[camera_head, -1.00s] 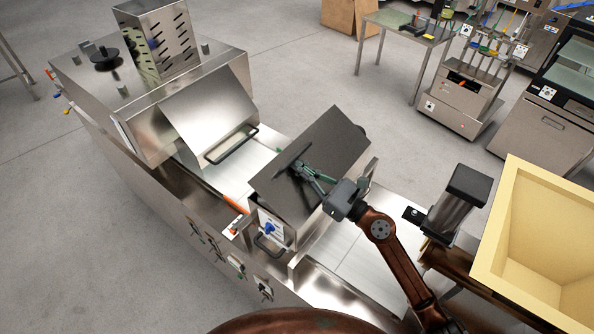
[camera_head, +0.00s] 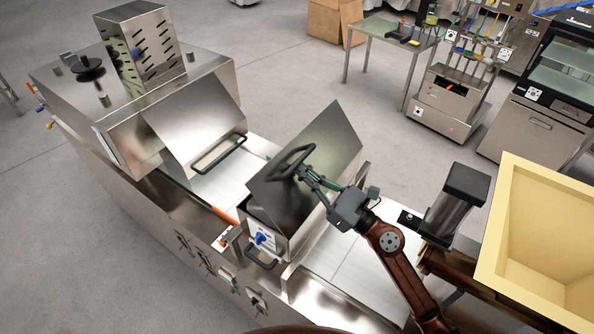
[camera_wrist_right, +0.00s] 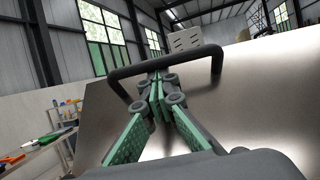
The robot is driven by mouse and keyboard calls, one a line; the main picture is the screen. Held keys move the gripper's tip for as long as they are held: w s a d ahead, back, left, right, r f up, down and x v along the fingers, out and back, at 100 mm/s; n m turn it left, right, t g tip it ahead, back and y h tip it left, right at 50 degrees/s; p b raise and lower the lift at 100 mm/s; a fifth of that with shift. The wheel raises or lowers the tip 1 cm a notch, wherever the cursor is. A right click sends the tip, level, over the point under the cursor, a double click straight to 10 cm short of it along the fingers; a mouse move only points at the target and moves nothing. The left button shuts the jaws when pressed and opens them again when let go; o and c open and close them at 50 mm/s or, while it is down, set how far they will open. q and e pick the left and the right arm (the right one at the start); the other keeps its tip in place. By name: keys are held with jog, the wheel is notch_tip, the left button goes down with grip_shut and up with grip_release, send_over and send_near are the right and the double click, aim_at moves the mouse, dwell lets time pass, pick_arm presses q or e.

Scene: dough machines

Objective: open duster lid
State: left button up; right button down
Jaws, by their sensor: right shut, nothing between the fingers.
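The duster (camera_head: 290,238) is a steel box on the dough line, with a blue knob on its front end. Its shiny lid (camera_head: 325,140) is tilted up at a slant and carries a black bar handle (camera_head: 291,160). My right gripper (camera_head: 304,172) is at this handle, its green fingers shut with nothing between them. In the right wrist view, the closed fingers (camera_wrist_right: 157,88) point at the middle of the handle bar (camera_wrist_right: 165,62), with their tips at or just under it. Whether they touch it is unclear. The duster's inside is hidden. My left gripper is not in view.
A second slanted steel cover (camera_head: 195,115) with a black handle stands left of the duster. The conveyor bed (camera_head: 345,260) is clear to the right. A motor block (camera_head: 455,205) and a cream bin (camera_head: 500,225) stand right of my arm.

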jog(key=shift+s+d+r, duration=0.2)
jog(key=shift+s+d, duration=0.2)
jog(key=shift+d, duration=0.1)
jog(key=shift+s+d+r, duration=0.2)
jog(key=shift+s+d, duration=0.15)
jog(key=shift+d, duration=0.15)
jog(key=shift+s+d+r+b, duration=0.1)
jog(key=shift+s+d+b, duration=0.3)
jog(key=shift+s+d, duration=0.55)
jog(key=shift+w+d, duration=0.1)
jog(key=shift+d, duration=0.05)
jog(key=shift+w, duration=0.1)
